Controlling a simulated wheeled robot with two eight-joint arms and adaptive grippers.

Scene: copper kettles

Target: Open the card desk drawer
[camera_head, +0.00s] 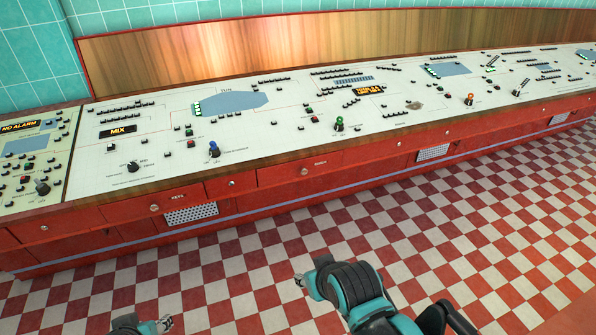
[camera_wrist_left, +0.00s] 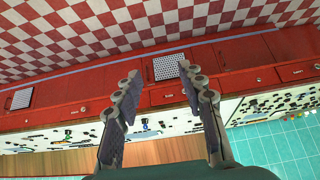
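The red desk has a row of drawers along its front. One drawer labelled KEYS (camera_head: 165,206) has a small round knob, and another labelled drawer (camera_head: 313,168) lies to its right; its lettering is too small to read surely. All these drawers look shut. In the left wrist view my left gripper (camera_wrist_left: 157,72) has its two fingers wide apart with nothing between them, facing the desk front. A labelled drawer (camera_wrist_left: 165,95) shows behind the gap, apart from the fingers. My right arm (camera_head: 350,285) shows low in the head view; its finger opening cannot be made out.
The desk top (camera_head: 225,110) carries many switches, knobs and lit signs. Perforated vent panels sit below the drawers, one at the left (camera_head: 190,214) and one further right (camera_head: 433,153). The checkered floor (camera_head: 230,275) in front of the desk is clear.

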